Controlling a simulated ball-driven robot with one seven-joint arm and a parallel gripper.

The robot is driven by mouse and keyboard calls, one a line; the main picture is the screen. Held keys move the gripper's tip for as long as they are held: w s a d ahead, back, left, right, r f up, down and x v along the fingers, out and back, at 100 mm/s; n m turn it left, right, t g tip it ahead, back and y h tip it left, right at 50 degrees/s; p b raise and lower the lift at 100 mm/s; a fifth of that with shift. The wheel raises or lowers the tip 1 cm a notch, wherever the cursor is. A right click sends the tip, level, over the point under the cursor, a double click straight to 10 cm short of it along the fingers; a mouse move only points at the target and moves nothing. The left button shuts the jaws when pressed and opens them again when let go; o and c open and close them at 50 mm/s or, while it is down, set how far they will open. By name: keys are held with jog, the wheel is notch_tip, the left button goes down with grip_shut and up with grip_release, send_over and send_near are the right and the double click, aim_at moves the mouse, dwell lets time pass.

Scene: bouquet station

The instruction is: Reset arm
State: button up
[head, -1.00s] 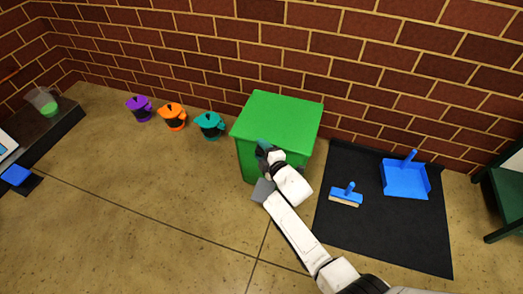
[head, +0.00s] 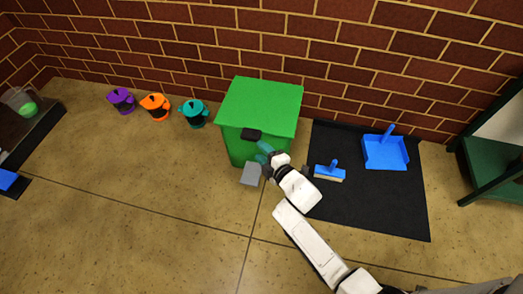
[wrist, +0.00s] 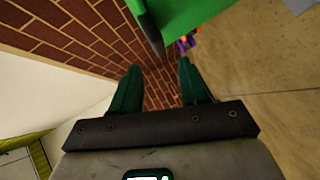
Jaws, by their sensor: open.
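My gripper (head: 265,151) is in front of the green bin (head: 258,105), close to its front face. In the wrist view my gripper (wrist: 157,75) shows two dark green fingers spread apart with nothing between them. The green bin also shows at the top of the wrist view (wrist: 200,15), with a dark part (wrist: 148,25) in front of the fingers. A black handle-like piece (head: 251,134) sits on the bin's upper front. A grey pedal-like plate (head: 251,174) is low at the bin's front, left of my gripper.
Purple (head: 121,100), orange (head: 155,106) and teal (head: 194,112) pitchers stand along the brick wall. A black mat (head: 375,210) at right holds a blue brush (head: 330,172) and blue dustpan (head: 385,152). A dark green stand (head: 490,168) is at far right. The floor at front left is clear.

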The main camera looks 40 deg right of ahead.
dwell(0.4)
jog(key=s+a+r+m+g+y, duration=0.1)
jog(key=s+a+r+m+g, duration=0.15)
jog(key=s+m+g, duration=0.8)
jog(key=s+a+r+m+g, duration=0.2)
jog(key=s+r+m+g, duration=0.1)
jog(key=s, duration=1.4)
notch_tip(320, 180, up, 33)
jog(key=p, duration=3.3)
jog(key=shift+s+a+r+y, duration=0.15)
jog(key=shift+s+a+y, duration=0.05)
jog(key=shift+s+y, duration=0.1)
jog(key=shift+m, duration=0.25)
